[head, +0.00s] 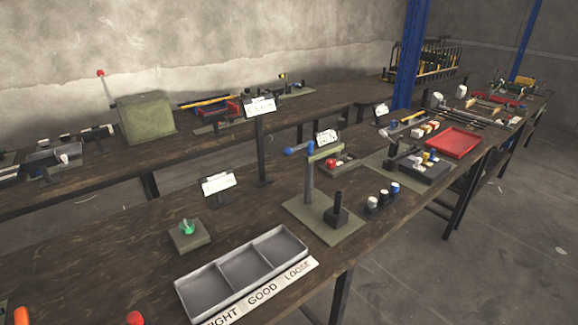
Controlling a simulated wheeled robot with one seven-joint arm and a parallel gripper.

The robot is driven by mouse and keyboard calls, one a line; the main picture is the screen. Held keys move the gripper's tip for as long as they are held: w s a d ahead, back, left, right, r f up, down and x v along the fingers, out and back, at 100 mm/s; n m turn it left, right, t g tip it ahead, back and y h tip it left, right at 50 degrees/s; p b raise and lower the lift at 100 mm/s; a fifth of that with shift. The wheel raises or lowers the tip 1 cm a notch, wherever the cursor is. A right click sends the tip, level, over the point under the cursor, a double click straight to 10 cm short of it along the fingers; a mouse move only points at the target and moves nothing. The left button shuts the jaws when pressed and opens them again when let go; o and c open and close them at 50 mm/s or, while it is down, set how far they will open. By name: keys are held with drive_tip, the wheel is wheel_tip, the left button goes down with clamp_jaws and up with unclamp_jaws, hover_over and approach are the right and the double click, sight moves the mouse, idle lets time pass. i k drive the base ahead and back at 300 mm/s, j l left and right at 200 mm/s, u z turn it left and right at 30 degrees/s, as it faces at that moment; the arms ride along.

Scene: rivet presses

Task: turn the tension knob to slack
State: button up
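A small green knob (187,226) sits on a square grey-green base (190,238) at the left of the near bench. It may be the tension knob, but I cannot read any marking on it. Its pointing direction is too small to tell. A white sign card (218,184) stands behind it, with text too small to read. A press with a blue-ended handle (298,149) on an upright post stands to the right on a flat plate (330,229). My gripper is not in view.
A grey three-compartment tray (185,286) lies in front, labelled GOOD and LOOSE, with the left word partly cut off. An orange thing (22,315) and a red ball (135,318) show at the bottom edge. Capped cylinders (383,196) stand right. Bare bench surrounds the knob base.

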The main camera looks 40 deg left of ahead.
sight(331, 164)
drive_tip(key=i+u, duration=0.1)
drive_tip(key=u, duration=1.55)
drive_tip(key=i+l+u, duration=0.2)
drive_tip(key=l, duration=0.15)
drive_tip(key=l+u, duration=0.15)
drive_tip(key=l, duration=0.15)
drive_tip(key=i+l+u, duration=0.2)
drive_tip(key=l, duration=0.2)
drive_tip(key=l+u, duration=0.15)
drive_tip(key=l, duration=0.2)
drive_tip(key=i+l, duration=0.1)
drive_tip(key=l, duration=0.45)
drive_tip(key=i+l, duration=0.1)
drive_tip(key=l, duration=0.4)
drive_tip(key=u, duration=0.05)
